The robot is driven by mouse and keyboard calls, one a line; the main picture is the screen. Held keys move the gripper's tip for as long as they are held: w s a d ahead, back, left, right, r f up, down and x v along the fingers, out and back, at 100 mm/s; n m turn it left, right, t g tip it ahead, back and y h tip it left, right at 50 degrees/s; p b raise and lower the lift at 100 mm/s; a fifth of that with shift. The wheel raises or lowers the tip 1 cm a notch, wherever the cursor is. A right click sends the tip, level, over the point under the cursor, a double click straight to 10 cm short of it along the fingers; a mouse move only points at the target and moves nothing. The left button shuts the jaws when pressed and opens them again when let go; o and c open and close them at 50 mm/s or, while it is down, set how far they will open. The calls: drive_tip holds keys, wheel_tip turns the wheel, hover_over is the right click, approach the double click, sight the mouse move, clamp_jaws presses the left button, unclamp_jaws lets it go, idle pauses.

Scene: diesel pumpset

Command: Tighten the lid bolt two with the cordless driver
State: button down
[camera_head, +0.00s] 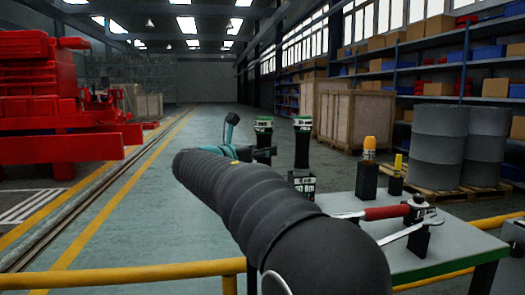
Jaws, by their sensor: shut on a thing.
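My black-sleeved arm reaches from the bottom of the view toward the middle and hides much of what lies beyond it. Past its end shows a teal and dark tool, which looks like the cordless driver (246,153). One part of it stands up and another points right. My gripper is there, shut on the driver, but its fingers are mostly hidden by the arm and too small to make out. The driver appears held up in the air. Lid bolt two and the lid cannot be made out in this view.
A grey table (455,251) at right bears a red-handled tool (385,212), a wrench (408,230), and orange-topped (369,148) and yellow-topped (397,163) pieces in black holders. Two green-topped dark items (302,130) stand behind. A yellow rail (130,276) crosses in front. Open floor lies at left.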

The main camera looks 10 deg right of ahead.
drive_tip(key=c, duration=0.6)
unclamp_jaws()
drive_tip(key=shift+f, duration=0.1)
drive_tip(key=v, duration=1.2)
